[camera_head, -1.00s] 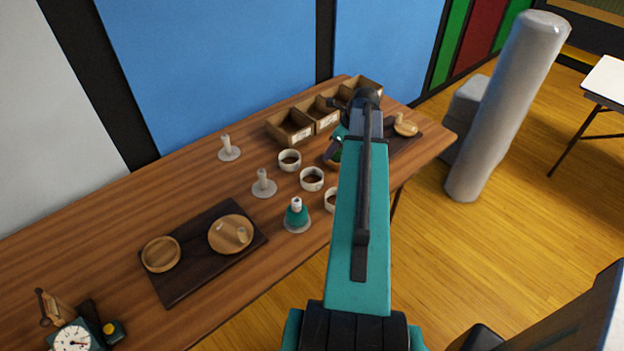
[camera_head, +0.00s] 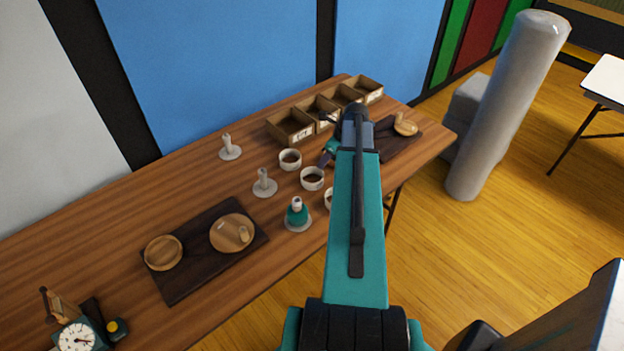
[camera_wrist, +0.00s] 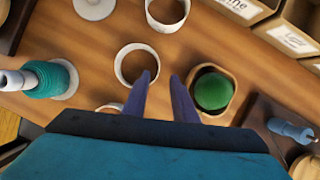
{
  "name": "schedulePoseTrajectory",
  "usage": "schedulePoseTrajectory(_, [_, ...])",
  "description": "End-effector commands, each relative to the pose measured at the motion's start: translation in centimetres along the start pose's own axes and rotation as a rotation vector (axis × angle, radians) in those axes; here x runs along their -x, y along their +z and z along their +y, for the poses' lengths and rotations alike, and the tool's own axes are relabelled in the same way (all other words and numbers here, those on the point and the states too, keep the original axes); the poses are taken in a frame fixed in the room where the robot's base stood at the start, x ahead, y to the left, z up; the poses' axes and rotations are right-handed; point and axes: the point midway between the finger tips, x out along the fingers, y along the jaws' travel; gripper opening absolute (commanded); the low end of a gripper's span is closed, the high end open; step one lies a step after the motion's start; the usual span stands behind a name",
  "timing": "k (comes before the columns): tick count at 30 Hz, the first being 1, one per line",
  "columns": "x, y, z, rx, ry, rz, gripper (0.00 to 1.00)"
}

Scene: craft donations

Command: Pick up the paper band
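Three white ring-shaped bands, open at the top, stand in a row on the wooden table; I cannot tell for sure which is the paper band. In the head view they are the far band (camera_head: 290,168), the middle band (camera_head: 312,185) and the near band (camera_head: 329,199), partly hidden by my arm. In the wrist view, the middle one (camera_wrist: 120,70) lies just left of my gripper (camera_wrist: 164,75), another (camera_wrist: 165,27) is beyond the fingertips, and the third shows only its edge (camera_wrist: 97,108). My gripper is open, with nothing between its fingers.
A wooden bowl (camera_wrist: 231,82) with a green ball lies right of my fingers. White spindles, a teal cone (camera_head: 297,216) and a dark board (camera_head: 185,284) with round dishes are to the left. Labelled wooden bins (camera_head: 303,137) line the back.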

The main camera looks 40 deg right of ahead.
Motion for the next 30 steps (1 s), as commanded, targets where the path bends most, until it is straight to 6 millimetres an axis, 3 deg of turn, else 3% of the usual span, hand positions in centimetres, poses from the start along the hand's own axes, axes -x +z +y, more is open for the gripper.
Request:
schedulePoseTrajectory(8, [-0.7, 0.1, 0.0, -0.001, 0.001, 0.001, 0.25])
schedulePoseTrajectory(21, [-4.3, 0.3, 0.0, -0.001, 0.001, 0.001, 0.25])
schedulePoseTrajectory(30, [-5.2, 0.2, 0.1, -0.001, -0.001, 0.0, 0.25])
